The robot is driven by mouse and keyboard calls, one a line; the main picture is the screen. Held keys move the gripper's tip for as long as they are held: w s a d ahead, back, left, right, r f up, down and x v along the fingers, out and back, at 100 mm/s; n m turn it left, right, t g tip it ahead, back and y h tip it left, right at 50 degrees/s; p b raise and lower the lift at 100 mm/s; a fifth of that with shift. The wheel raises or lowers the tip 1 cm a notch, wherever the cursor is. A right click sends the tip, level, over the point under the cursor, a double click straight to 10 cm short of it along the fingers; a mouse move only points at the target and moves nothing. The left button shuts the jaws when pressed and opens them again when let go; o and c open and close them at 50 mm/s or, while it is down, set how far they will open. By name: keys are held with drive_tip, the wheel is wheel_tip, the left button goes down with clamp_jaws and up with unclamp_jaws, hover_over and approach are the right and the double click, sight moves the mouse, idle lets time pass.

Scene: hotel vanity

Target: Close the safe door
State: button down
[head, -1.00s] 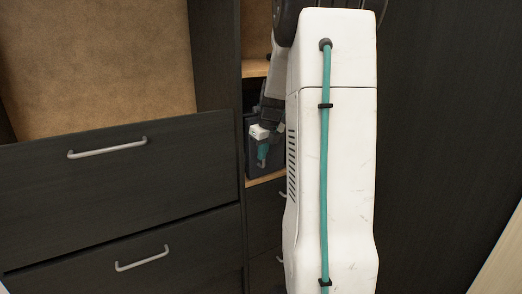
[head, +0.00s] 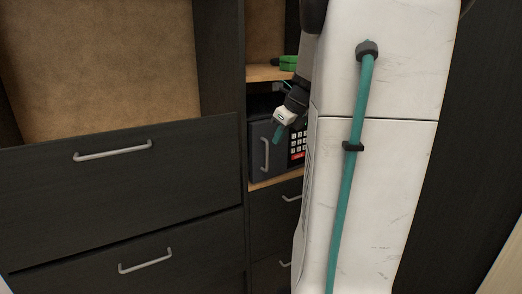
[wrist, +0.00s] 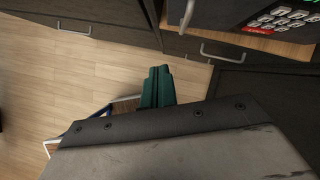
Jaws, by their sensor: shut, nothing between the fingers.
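The dark grey safe stands in a cabinet niche, with its door (head: 258,160) facing me, a vertical metal handle (head: 265,154) and a lit keypad (head: 297,146) to the right of the handle. The door looks about flush with the front, but I cannot tell whether it is fully shut. My gripper (head: 277,136) has teal fingers, shut and empty, in front of the upper part of the safe. In the wrist view the fingers (wrist: 157,86) point over the floor, apart from the safe handle (wrist: 187,16). My arm hides the safe's right side.
A green object (head: 285,63) lies on the wooden shelf above the safe. Drawers with metal handles are below the safe and a wide drawer front (head: 110,170) is at left. A dark panel (head: 480,130) stands at right. Wooden floor (wrist: 60,85) shows clear at left.

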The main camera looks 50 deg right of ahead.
sight(255, 147)
drive_tip(key=w+d+f+n+t+h, duration=0.1)
drive_tip(key=w+f+n, duration=0.2)
drive_tip(key=n, duration=0.1)
drive_tip(key=w+d+f+n+t, duration=0.1)
drive_tip(key=w+f+n, duration=0.1)
drive_tip(key=n, duration=0.3)
drive_tip(key=w+d+f+n+t+h, duration=0.1)
drive_tip(key=w+f+n, duration=0.2)
drive_tip(key=n, duration=0.2)
drive_tip(key=shift+w+f+h, duration=0.3)
drive_tip(key=shift+w+f, duration=0.05)
drive_tip(key=shift+f, duration=0.05)
drive_tip(key=shift+w+d, duration=0.15)
drive_tip(key=shift+w, duration=0.45)
drive_tip(key=w, duration=0.1)
drive_tip(key=w+d, duration=0.1)
drive_tip(key=w, duration=0.1)
drive_tip(key=shift+w, duration=0.1)
drive_tip(key=shift+w+d+r+t, duration=0.1)
drive_tip(key=shift+w+r+t, duration=0.2)
drive_tip(key=shift+w, duration=0.15)
